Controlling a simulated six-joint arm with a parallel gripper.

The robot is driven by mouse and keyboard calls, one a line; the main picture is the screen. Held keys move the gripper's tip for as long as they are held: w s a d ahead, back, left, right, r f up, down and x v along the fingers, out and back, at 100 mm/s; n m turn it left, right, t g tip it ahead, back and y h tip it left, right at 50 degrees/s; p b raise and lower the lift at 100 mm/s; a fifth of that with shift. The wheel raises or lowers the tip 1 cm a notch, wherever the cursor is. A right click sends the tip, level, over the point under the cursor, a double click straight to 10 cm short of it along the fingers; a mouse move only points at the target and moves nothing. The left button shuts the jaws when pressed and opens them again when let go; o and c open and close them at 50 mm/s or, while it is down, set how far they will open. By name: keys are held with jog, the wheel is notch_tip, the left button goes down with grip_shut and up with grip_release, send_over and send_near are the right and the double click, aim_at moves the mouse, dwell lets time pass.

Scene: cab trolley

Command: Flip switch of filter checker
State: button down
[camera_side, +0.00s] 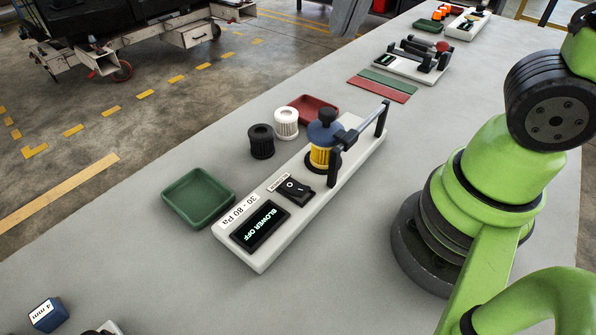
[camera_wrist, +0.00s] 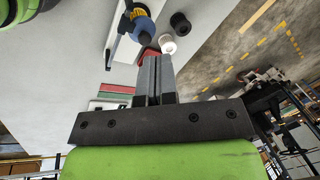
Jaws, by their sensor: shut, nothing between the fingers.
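The filter checker (camera_side: 262,245) is a long white base on the grey table in the side view. Its display (camera_side: 260,225) reads "BLOWER OFF", beside a "30 - 80 Pa" label. The black rocker switch (camera_side: 294,190) sits between the display and a yellow filter (camera_side: 320,157) under a blue cap, with a lever arm over it. In the wrist view the blue cap (camera_wrist: 144,27) and part of the white base (camera_wrist: 122,48) show near the top; the switch cannot be made out. My gripper (camera_wrist: 155,60) is shut and empty in the wrist view, out of the side view.
A green tray (camera_side: 198,198), a black filter (camera_side: 261,142), a white filter (camera_side: 286,123) and a red tray (camera_side: 315,107) stand left of the checker. Red and green mats (camera_side: 380,89) and another device (camera_side: 412,64) lie farther back. The near table is mostly clear, with a small blue box (camera_side: 48,314).

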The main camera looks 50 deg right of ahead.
jog(key=w+a+f+m+g+h, duration=0.2)
jog(key=w+a+f+m+g, duration=0.1)
jog(key=w+f+m, duration=0.1)
jog(key=m+g+h, duration=0.1)
jog(key=m+h, duration=0.2)
jog(key=m, duration=0.1)
send_over(304, 189)
jog(key=w+a, duration=0.4)
notch_tip(304, 189, down, 7)
jog(key=shift+s, duration=0.25)
jog(key=shift+d, duration=0.15)
jog(key=shift+g, duration=0.3)
jog(key=x, duration=0.8)
jog(key=a+x, duration=0.1)
jog(key=x, duration=0.3)
jog(key=shift+s+f, duration=0.35)
jog(key=shift+s, duration=0.05)
jog(key=shift+s+f, duration=0.2)
jog(key=shift+f, duration=0.4)
